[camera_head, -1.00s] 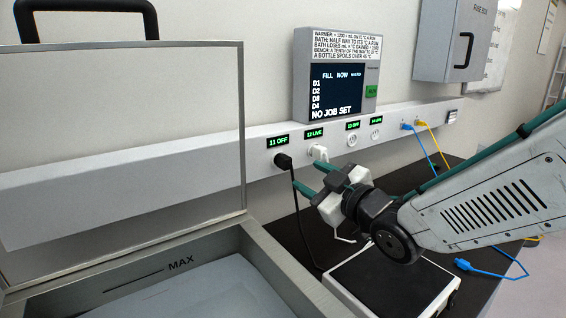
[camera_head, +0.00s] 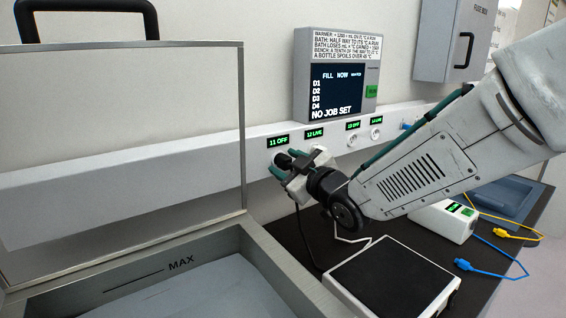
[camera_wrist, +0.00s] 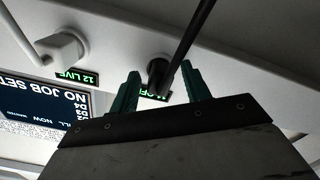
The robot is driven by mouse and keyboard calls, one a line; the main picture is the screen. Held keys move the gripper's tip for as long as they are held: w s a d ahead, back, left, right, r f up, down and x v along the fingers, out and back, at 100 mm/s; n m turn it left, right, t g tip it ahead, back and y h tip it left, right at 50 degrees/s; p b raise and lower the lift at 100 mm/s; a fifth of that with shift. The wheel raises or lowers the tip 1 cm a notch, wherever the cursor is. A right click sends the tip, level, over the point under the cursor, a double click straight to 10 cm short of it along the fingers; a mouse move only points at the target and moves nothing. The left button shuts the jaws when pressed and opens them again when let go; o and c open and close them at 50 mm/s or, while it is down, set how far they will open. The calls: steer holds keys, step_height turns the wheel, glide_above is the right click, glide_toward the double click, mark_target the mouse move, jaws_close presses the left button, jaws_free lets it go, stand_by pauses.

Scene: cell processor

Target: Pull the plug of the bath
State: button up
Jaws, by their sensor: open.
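A black plug (camera_head: 284,160) sits in the wall socket labelled 11 OFF, with a black cord hanging from it. In the wrist view the black plug (camera_wrist: 158,73) shows between my two green fingertips, with a finger on each side. My gripper (camera_head: 285,166) is open around or just in front of the plug; I cannot tell whether the fingers touch it. A white plug (camera_wrist: 64,49) sits in the neighbouring socket, 12 LIVE, close to my gripper; in the head view my gripper mostly hides it. The bath (camera_head: 285,268) is perhaps the metal basin marked MAX, its lid raised.
A screen (camera_head: 336,90) reading NO JOB SET hangs above the socket rail (camera_head: 130,175). A black-topped flat device (camera_head: 395,280) stands on the dark bench below my arm. A white box (camera_head: 445,220), a blue cable (camera_head: 490,271) and a yellow cable (camera_head: 515,236) lie at right.

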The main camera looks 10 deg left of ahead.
steer(key=shift+c, duration=0.4)
jaws_close()
steer(key=shift+s+d, duration=0.25)
steer(key=shift+d, duration=0.05)
steer(key=shift+d, duration=0.1)
steer(key=shift+v, duration=0.8)
